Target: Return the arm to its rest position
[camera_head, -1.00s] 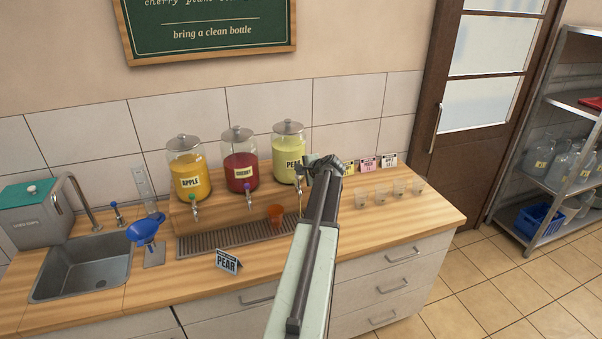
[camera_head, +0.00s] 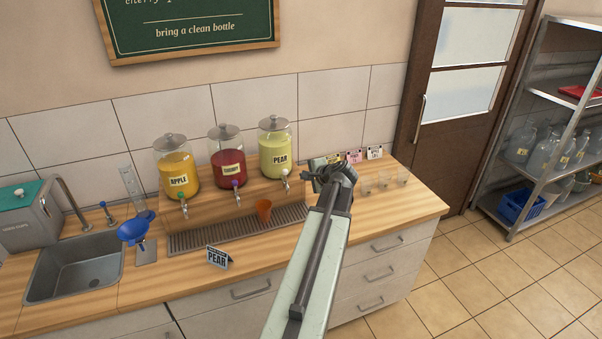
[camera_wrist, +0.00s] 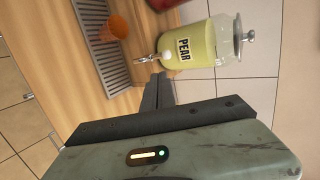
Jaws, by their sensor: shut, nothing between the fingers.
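My arm (camera_head: 312,265) reaches from the bottom of the head view up over the counter. My gripper (camera_head: 315,176) is at its end, just right of the pear dispenser's tap, with nothing held. In the wrist view my gripper (camera_wrist: 158,88) shows as dark fingers shut together, pointing toward the pear dispenser (camera_wrist: 190,48) and its tap. The pear dispenser (camera_head: 275,150) holds pale yellow-green liquid. An orange cup (camera_head: 263,211) stands on the drip tray and also shows in the wrist view (camera_wrist: 112,27).
Apple (camera_head: 177,168) and red (camera_head: 229,165) dispensers stand left of pear. The drip tray (camera_head: 205,238) runs below them. A PEAR sign (camera_head: 218,257), blue funnel (camera_head: 133,231) and sink (camera_head: 80,268) lie left. Floor (camera_head: 480,275) is free at right.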

